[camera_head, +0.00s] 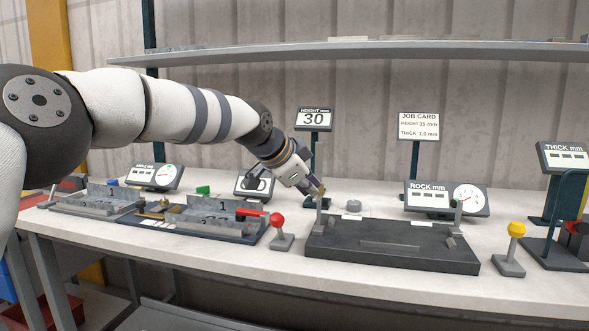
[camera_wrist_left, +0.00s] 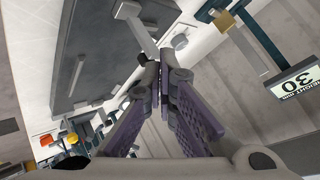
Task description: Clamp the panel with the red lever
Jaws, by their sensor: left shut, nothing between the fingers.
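The red lever (camera_head: 277,220) has a red ball knob on a short grey post and base. It stands at the left end of the black bender bed (camera_head: 390,262). A thin grey strip (camera_head: 390,246) lies on the bed; I cannot tell whether it is the panel. My left gripper (camera_head: 318,191) is shut and empty, above the bed's back left corner, to the right of and behind the red knob. In the left wrist view, its fingertips (camera_wrist_left: 152,72) meet beside a grey upright at the bed's edge. The red lever is not clear there.
A yellow-knobbed lever (camera_head: 516,230) stands right of the bed. The height sign (camera_head: 314,119) reads 30 and stands close behind my gripper. The job card (camera_head: 418,125) reads height 35 mm. Trays with metal parts (camera_head: 215,222) fill the left; a dial display (camera_head: 447,198) stands behind.

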